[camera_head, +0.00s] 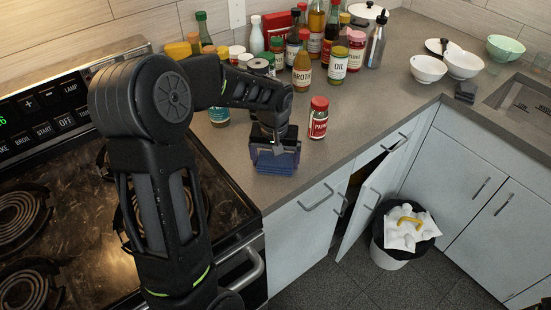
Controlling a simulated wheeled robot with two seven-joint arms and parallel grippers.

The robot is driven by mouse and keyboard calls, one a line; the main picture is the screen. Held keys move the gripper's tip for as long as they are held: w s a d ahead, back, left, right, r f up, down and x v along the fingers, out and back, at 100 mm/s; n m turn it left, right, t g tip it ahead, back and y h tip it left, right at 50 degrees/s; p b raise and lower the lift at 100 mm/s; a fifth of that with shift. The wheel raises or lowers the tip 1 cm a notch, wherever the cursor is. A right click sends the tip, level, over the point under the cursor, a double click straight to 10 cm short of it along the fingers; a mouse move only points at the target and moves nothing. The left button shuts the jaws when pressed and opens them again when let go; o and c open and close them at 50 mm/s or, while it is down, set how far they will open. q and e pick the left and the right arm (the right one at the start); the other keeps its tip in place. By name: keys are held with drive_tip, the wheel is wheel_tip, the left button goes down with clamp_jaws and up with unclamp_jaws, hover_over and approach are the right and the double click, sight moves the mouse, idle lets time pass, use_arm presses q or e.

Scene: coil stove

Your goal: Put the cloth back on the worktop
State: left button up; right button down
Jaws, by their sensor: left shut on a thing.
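My left gripper (272,146) is above the front part of the grey worktop (345,125), just right of the stove. It is shut on the dark blue cloth (275,162), which looks folded and hangs below the fingers. The cloth is over the worktop near its front edge. I cannot tell whether its underside touches the surface. My right gripper is not in view.
A red-labelled jar (319,118) stands right of the gripper, with several bottles and jars behind. The coil stove (80,235) is at left, white bowls (428,69) at back right. Below, a cabinet door (365,200) is open beside a bin (388,258).

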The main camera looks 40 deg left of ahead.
sight(275, 164)
use_arm(q)
drive_tip(key=shift+f, duration=0.2)
drive_tip(key=o, duration=1.2)
drive_tip(key=shift+r, duration=0.1)
drive_tip(key=shift+r, duration=0.4)
drive_tip(key=r, duration=0.3)
drive_tip(key=s+r+b, duration=0.1)
drive_tip(key=r, duration=0.3)
drive_tip(key=d+r, duration=0.1)
drive_tip(key=r, duration=0.3)
drive_tip(key=shift+s+r, duration=0.15)
drive_tip(key=shift+s, duration=0.15)
